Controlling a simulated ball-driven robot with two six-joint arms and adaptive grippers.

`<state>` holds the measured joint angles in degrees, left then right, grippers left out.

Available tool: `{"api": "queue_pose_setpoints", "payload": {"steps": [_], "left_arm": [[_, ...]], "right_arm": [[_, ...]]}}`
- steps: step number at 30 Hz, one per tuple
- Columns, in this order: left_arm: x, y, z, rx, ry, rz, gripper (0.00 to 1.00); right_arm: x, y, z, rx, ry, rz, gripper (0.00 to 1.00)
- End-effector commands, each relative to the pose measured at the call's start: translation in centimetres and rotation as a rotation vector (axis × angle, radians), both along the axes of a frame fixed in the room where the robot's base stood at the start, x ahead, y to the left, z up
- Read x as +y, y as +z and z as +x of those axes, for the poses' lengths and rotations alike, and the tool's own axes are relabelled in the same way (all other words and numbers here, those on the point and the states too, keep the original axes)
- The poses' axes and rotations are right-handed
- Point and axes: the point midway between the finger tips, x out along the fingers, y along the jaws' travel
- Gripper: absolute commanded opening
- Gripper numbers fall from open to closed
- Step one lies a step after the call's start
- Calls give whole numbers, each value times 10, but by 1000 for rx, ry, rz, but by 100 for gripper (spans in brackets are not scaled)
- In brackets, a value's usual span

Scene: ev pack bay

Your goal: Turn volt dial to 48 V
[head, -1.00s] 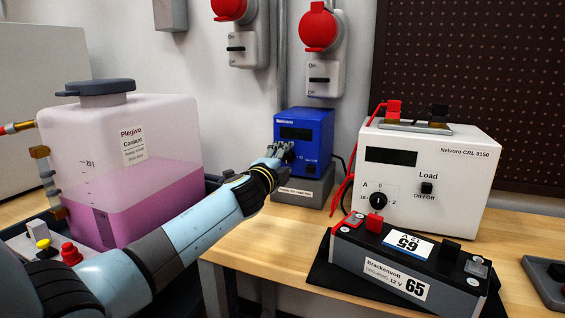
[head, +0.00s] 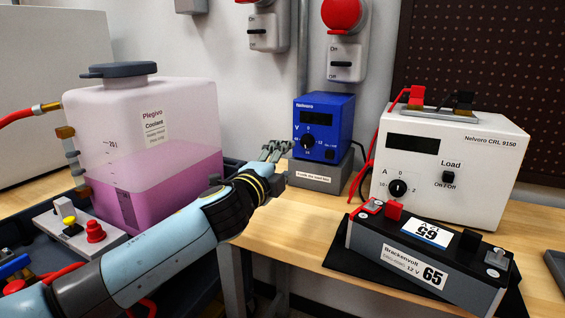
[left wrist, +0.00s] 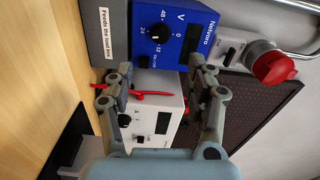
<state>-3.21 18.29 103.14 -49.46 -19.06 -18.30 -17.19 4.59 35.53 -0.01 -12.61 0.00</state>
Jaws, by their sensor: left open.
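The blue Nelvoro unit (head: 340,120) stands on a grey block at the back of the bench. Its black volt dial (head: 309,142) is on the front face, with 0 above, 48 on the left and 12 on the right. The dial's pointer seems to be toward 0, but it is too small to be sure. My left gripper (head: 275,151) is open and empty, in front and left of the dial, apart from it. In the left wrist view, the dial (left wrist: 159,32) shows sideways beyond the spread fingers (left wrist: 155,78). My right gripper is not in view.
A coolant tank (head: 140,140) with pink liquid stands left of my arm. The white load unit (head: 465,165) and a black-and-grey battery (head: 425,255) are to the right. Red cables hang between the blue unit and the load unit. Wall switches (head: 347,60) are above.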

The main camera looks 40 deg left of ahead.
Motion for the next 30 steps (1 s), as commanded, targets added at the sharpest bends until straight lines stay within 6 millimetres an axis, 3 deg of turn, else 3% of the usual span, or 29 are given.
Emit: {"api": "queue_pose_setpoints", "payload": {"steps": [5,8,15,21,26,30], "left_arm": [[0,0,0,-9,1,-36,55],[1,0,0,-43,7,-198,55],[2,-2,3,-221,21,-961,55],[1,-4,9,-338,14,-1437,55],[3,-3,18,-349,2,-1447,55],[7,1,37,-350,0,-1446,55]], "right_arm": [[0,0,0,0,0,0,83],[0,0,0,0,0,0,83],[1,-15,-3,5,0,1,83],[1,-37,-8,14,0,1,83],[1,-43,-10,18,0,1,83],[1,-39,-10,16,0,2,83]]}}
